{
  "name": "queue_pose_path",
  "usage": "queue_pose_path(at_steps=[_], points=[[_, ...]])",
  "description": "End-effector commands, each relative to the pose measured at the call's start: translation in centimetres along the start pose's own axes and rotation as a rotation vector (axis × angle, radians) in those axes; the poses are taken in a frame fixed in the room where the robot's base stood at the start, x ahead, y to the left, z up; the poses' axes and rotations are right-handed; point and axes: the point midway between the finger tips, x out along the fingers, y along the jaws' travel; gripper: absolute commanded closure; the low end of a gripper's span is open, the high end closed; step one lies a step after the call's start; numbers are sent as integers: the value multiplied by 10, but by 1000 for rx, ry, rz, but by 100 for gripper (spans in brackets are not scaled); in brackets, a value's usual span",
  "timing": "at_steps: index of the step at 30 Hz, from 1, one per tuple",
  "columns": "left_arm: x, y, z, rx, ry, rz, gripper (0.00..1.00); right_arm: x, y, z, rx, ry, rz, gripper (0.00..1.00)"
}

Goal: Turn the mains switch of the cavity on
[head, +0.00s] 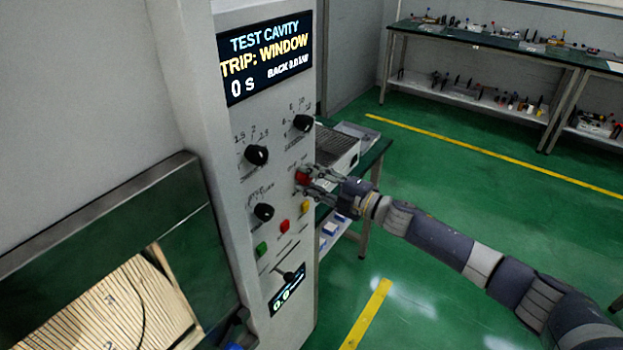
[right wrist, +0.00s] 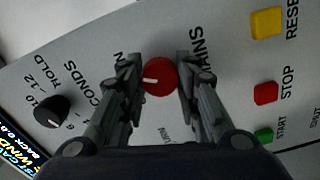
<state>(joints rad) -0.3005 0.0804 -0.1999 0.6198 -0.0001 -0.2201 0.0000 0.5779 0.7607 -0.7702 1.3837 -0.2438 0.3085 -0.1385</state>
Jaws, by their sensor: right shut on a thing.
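The mains switch is a round red knob (right wrist: 160,77) on the cavity's grey front panel, with "MAINS" lettering beside it in the right wrist view. A white mark on the knob points left in that view, toward lettering partly hidden by a finger. The knob also shows in the head view (head: 302,178). My right gripper (right wrist: 160,80) has one finger on each side of the knob and is shut on it; in the head view the gripper (head: 310,182) reaches the panel from the right. My left gripper is not in view.
The lit display (head: 265,58) reads "TEST CAVITY", "TRIP: WINDOW", "0 S". Black knobs (head: 256,155), a red stop button (head: 284,226), a yellow reset button (head: 305,208) and a green start button (head: 261,249) surround the switch. A bench (head: 375,155) stands behind the cabinet.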

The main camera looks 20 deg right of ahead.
Motion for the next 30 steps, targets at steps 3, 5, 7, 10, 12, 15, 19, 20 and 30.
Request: queue_pose_path(at_steps=[3, 5, 7, 10, 12, 15, 19, 20, 30], points=[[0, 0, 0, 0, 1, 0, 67, 0, 1, 2, 1, -4, 1, 94], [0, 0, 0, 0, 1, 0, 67, 0, 1, 2, 1, -4, 1, 94], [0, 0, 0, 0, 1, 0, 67, 0, 1, 2, 1, -4, 1, 94], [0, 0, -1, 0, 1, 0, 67, 0, 1, 1, 0, -3, 1, 49], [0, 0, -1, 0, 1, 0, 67, 0, 0, 1, 0, -3, 1, 49], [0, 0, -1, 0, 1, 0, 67, 0, 0, 1, 0, -2, 0, 49], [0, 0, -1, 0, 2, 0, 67, 0, 0, 0, 0, -1, 0, 49], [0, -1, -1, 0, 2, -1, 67, -1, 0, 0, 0, -1, 0, 49], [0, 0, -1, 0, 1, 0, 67, -41, -2, 1, 1, -2, -3, 49]])
